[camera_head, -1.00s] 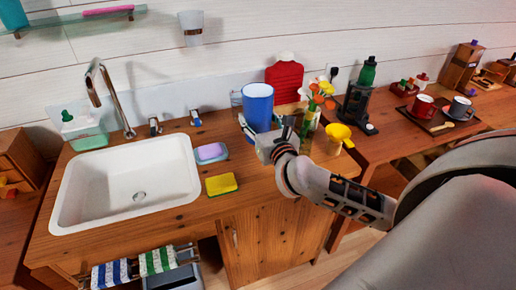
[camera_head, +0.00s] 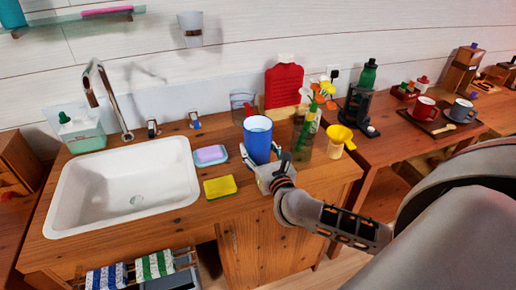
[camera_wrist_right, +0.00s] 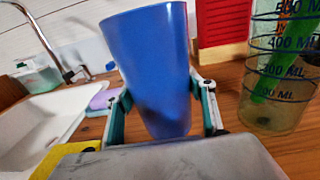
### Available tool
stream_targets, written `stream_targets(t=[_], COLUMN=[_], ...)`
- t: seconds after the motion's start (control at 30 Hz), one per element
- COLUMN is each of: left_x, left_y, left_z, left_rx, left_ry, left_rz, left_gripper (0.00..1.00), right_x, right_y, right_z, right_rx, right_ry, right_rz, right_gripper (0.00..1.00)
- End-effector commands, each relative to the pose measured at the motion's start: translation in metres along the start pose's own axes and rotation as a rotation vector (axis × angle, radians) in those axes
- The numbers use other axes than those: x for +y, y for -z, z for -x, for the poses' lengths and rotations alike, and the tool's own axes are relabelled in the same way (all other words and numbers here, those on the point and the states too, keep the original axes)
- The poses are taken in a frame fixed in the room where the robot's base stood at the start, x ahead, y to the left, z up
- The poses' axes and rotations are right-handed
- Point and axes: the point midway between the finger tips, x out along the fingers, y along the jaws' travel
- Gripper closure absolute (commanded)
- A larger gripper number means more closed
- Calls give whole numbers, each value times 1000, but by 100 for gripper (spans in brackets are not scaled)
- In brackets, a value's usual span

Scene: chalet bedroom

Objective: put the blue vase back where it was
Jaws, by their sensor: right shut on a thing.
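The blue vase (camera_head: 257,140) is an upright, open-topped blue cylinder over the wooden counter, right of the sink. My right gripper (camera_head: 258,163) is shut on its lower part. In the right wrist view, the vase (camera_wrist_right: 152,65) leans slightly in the picture between the two fingers of the gripper (camera_wrist_right: 165,108). Its base is partly hidden by the gripper, so I cannot tell whether it touches the counter. My left gripper is not in view.
A clear measuring beaker (camera_wrist_right: 275,95) with flower stems showing in it stands close right of the vase. The sink (camera_head: 125,190) is left.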

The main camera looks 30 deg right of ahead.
Motion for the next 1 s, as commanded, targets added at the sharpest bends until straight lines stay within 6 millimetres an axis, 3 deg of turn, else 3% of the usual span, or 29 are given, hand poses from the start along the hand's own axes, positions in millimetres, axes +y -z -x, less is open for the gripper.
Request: stream_targets(t=[0.27, 0.3, 0.37, 0.77, 1.0], left_x=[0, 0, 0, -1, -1], left_y=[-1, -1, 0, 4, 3], left_z=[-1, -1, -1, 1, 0], left_rx=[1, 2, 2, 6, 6], left_ry=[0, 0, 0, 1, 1], left_rz=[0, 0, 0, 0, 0], left_gripper=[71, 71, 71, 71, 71], right_x=[0, 0, 0, 0, 0], right_y=[-1, 3, 2, -1, 1], right_z=[-1, 0, 0, 0, 34], right_rx=[-6, 0, 0, 0, 4], right_ry=[0, 0, 0, 0, -2], right_rz=[1, 0, 0, 0, 1], right_gripper=[89, 43, 29, 29, 29])
